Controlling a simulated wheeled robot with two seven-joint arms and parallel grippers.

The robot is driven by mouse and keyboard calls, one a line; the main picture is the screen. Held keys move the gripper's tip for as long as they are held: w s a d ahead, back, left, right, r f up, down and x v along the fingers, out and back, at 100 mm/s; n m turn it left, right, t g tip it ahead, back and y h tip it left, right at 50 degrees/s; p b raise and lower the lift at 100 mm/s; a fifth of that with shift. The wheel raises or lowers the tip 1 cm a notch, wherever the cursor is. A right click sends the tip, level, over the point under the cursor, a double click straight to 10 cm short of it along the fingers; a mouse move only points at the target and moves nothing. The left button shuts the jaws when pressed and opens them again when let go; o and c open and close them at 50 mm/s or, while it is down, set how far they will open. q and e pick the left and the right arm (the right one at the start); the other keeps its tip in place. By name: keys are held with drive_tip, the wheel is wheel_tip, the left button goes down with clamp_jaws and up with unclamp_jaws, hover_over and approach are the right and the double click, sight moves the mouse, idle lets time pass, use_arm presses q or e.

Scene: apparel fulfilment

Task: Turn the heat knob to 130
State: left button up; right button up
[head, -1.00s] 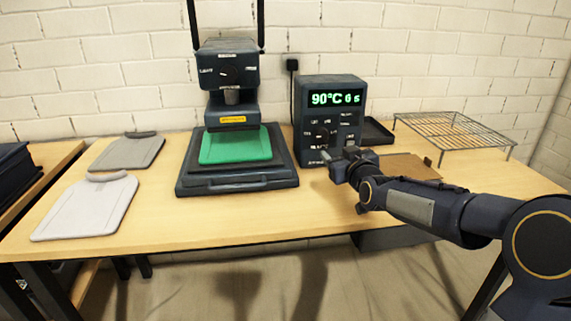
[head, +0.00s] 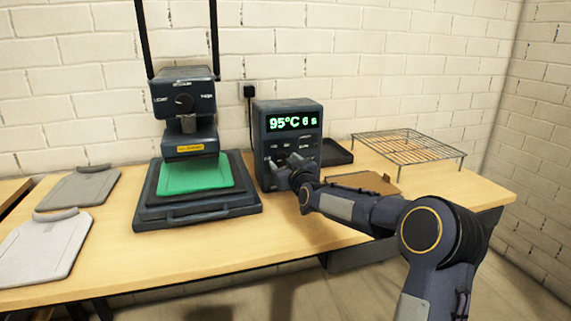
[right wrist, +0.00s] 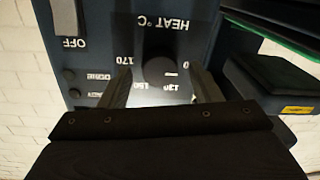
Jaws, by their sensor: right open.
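The control box (head: 312,145) stands on the table and its green display (head: 292,122) reads 95°C 6 s. In the right wrist view the dark round heat knob (right wrist: 157,70) sits under the upside-down HEAT °C label, with 0, 130, 150 and 170 marked around it. My right gripper (head: 284,174) is at the front of the box. In the right wrist view its open fingers (right wrist: 160,78) stand on either side of the knob; I cannot tell whether they touch it. In the head view the gripper covers the knob. My left gripper is not in view.
A heat press (head: 186,110) with a green piece (head: 195,175) stands left of the box. A dark tray (head: 336,152), brown cardboard (head: 362,182) and a wire rack (head: 408,147) are to the right.

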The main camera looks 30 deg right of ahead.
drive_tip(key=shift+c, duration=0.4)
drive_tip(key=c, duration=0.9)
drive_tip(key=shift+f+m+b, duration=0.3)
drive_tip(key=shift+m+b, duration=0.6)
drive_tip(key=shift+b, duration=0.25)
drive_tip(key=m+b, duration=0.5)
drive_tip(key=m, duration=0.2)
drive_tip(key=shift+b, duration=0.3)
drive_tip(key=shift+a+r+m+h+b, duration=0.1)
drive_tip(key=shift+m+h+b, duration=0.2)
drive_tip(key=shift+m+b, duration=0.85)
drive_tip(key=shift+m+p, duration=0.4)
drive_tip(key=shift+m, duration=0.25)
